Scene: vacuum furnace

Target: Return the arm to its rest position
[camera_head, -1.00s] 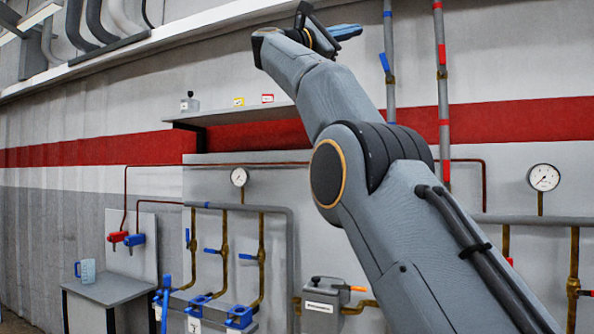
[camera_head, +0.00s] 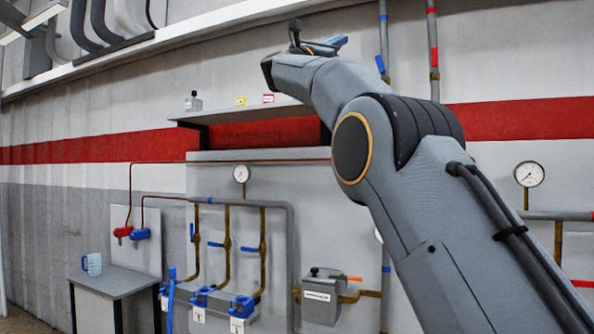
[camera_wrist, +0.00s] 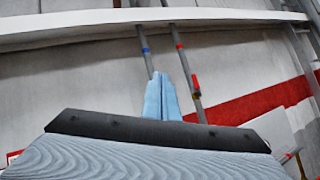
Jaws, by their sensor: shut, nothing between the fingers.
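My arm rises from the lower right in the head view and bends back up to the left. My gripper (camera_head: 338,42) is at its far end, high in front of the wall, partly hidden behind the wrist. Its light blue fingers also show in the wrist view (camera_wrist: 162,98), close together with nothing visible between them. It touches nothing that I can see.
A wall shelf (camera_head: 250,113) holds a small bottle and two small labels. Below are valves on copper pipes (camera_head: 227,240), a gauge (camera_head: 241,174), a grey box (camera_head: 323,296) and a side table (camera_head: 118,281) with a blue jug (camera_head: 92,264). Vertical pipes (camera_head: 433,50) run behind the arm.

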